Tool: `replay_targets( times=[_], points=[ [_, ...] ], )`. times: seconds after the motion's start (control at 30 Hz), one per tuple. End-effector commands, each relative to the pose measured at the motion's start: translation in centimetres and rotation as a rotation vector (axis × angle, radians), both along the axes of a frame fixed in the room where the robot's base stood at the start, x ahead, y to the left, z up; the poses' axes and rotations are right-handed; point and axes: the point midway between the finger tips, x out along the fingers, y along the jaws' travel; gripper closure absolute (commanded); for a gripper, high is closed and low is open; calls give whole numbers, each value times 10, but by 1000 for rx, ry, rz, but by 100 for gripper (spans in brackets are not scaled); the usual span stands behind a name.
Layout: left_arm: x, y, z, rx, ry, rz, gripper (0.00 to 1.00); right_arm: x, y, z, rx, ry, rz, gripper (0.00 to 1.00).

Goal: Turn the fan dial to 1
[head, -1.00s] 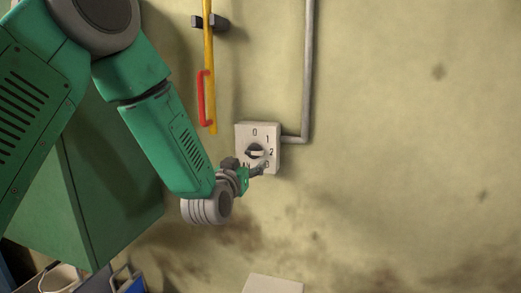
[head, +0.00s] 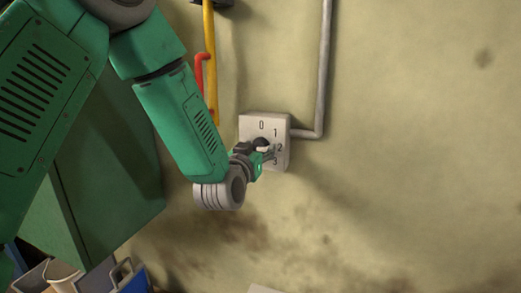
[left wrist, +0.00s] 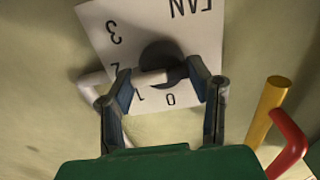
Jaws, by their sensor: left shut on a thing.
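The fan dial is a dark round knob (head: 261,142) with a pale handle bar on a white switch box (head: 247,125) fixed to the wall. The box carries the marks 0, 1, 2 and 3. My left gripper (head: 267,153) is at the dial from the lower left and covers part of it. In the left wrist view the knob (left wrist: 160,52) and box (left wrist: 100,18) appear upside down. There my left gripper (left wrist: 160,75) has its fingers on either side of the handle, shut on it. The handle points roughly towards 2; its exact setting is partly hidden. My right gripper is not in view.
A grey conduit (head: 324,70) runs up the wall from the box's right side. A yellow bar (head: 210,60) with a red handle (head: 199,75) is left of the box. Blue and grey bins (head: 130,277) are at the lower left. The wall at right is clear.

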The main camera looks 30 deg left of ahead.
Motion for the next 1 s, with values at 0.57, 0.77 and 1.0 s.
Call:
replay_targets(
  times=[0.57, 0.77, 1.0],
  points=[
    [3, -3, -7, -170, -30, -10, 82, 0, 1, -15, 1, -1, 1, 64],
    [3, -3, -7, -333, -69, -12, 82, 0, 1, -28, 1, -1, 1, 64],
    [3, -2, -7, -524, -113, -8, 82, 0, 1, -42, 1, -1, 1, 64]
  ],
)
